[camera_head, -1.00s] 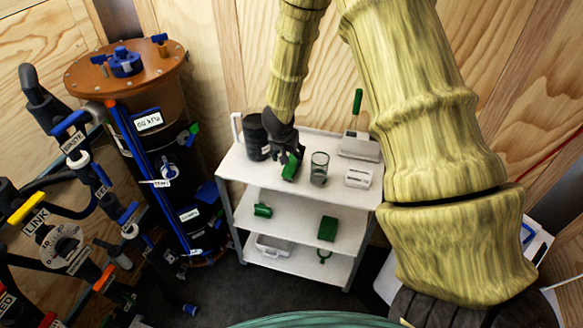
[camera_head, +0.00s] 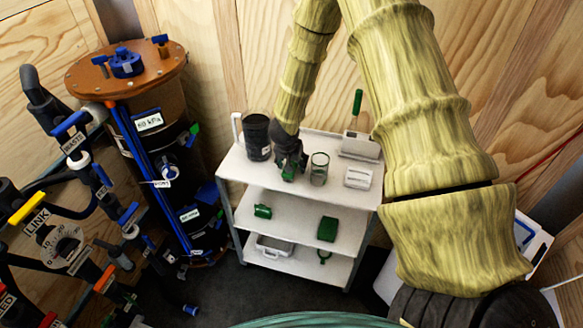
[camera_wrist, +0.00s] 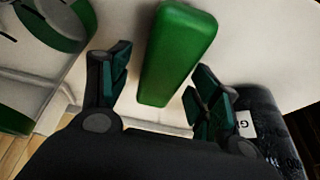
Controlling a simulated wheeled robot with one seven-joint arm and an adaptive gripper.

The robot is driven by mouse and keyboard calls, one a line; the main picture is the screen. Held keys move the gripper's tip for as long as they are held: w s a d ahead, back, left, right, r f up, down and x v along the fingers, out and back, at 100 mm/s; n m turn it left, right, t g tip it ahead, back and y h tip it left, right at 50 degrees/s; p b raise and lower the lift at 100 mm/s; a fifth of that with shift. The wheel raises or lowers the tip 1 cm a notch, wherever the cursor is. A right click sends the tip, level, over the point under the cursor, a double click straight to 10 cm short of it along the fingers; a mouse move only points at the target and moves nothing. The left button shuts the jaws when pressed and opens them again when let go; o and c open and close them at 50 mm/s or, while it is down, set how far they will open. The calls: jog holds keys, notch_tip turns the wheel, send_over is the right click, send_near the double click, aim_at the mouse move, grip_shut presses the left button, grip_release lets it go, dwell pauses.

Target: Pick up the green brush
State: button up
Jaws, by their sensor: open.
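A green bar-shaped thing (camera_wrist: 178,52), which looks like the green brush, lies on the white top shelf of the cart. In the wrist view it lies between and just beyond my two finger pads. My gripper (camera_wrist: 155,95) is open, with a finger on either side of the bar's near end. I cannot tell whether either finger touches it. In the head view my gripper (camera_head: 290,163) reaches down to the top shelf and hides most of the green thing (camera_head: 288,173). Bristles are not visible.
On the top shelf (camera_head: 240,170), a black canister (camera_head: 256,137) stands left of my gripper and a clear glass (camera_head: 319,168) close to its right. Green items occupy the lower shelves.

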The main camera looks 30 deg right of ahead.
jog(key=shift+f, duration=0.2)
dwell(0.5)
jog(key=shift+c, duration=0.3)
jog(key=c, duration=1.1)
jog(key=shift+c, duration=0.2)
jog(key=shift+r, duration=0.15)
notch_tip(320, 180, up, 4)
jog(key=shift+f, duration=0.2)
jog(key=s+a+r+b, duration=0.1)
jog(key=s+a+b, duration=0.4)
jog(key=s, duration=0.9)
jog(key=a, duration=0.2)
jog(key=shift+a+r, duration=0.25)
jog(key=shift+a, duration=0.15)
